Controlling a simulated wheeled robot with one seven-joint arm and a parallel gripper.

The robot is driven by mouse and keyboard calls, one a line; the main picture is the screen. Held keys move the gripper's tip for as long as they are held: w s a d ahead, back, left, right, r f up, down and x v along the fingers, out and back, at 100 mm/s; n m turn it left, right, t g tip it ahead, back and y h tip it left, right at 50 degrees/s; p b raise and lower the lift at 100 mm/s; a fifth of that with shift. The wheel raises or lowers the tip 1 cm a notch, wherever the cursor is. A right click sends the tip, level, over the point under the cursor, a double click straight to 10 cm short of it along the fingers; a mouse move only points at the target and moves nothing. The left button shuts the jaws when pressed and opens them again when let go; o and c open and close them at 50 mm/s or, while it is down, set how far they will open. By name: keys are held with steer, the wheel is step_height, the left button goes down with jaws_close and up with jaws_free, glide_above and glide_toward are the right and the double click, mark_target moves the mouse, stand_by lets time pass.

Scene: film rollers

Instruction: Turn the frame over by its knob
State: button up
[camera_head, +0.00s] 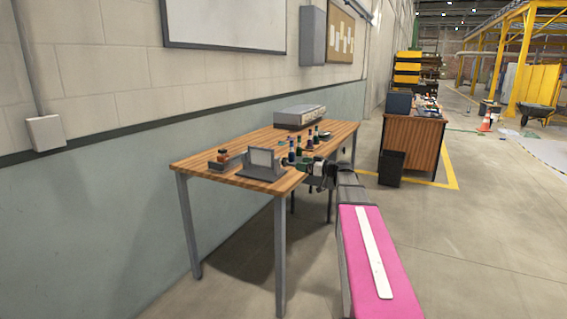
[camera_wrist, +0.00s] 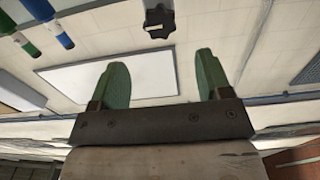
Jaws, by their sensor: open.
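The frame (camera_head: 263,158), a pale panel in a grey stand, is upright near the front edge of the wooden table in the head view. A dark star-shaped knob (camera_wrist: 159,19) shows at the top of the wrist view. My gripper (camera_wrist: 161,72) has two green fingers spread apart, with nothing between them. The knob lies beyond the fingertips, roughly centred between them and apart from them. In the head view my gripper (camera_head: 290,165) is just right of the frame, small and partly blended with the things behind it. The knob cannot be made out there.
Several upright rollers with blue and green parts (camera_head: 298,146) stand on the table behind my gripper; some show in the wrist view (camera_wrist: 48,22). A grey block with a red-topped item (camera_head: 222,155) is left of the frame. A grey box (camera_head: 300,116) sits at the back.

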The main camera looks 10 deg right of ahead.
mark_target(286, 161)
steer(key=x, duration=0.9)
steer(key=shift+w+a, duration=0.1)
steer(key=shift+a, duration=0.1)
steer(key=c, duration=0.9)
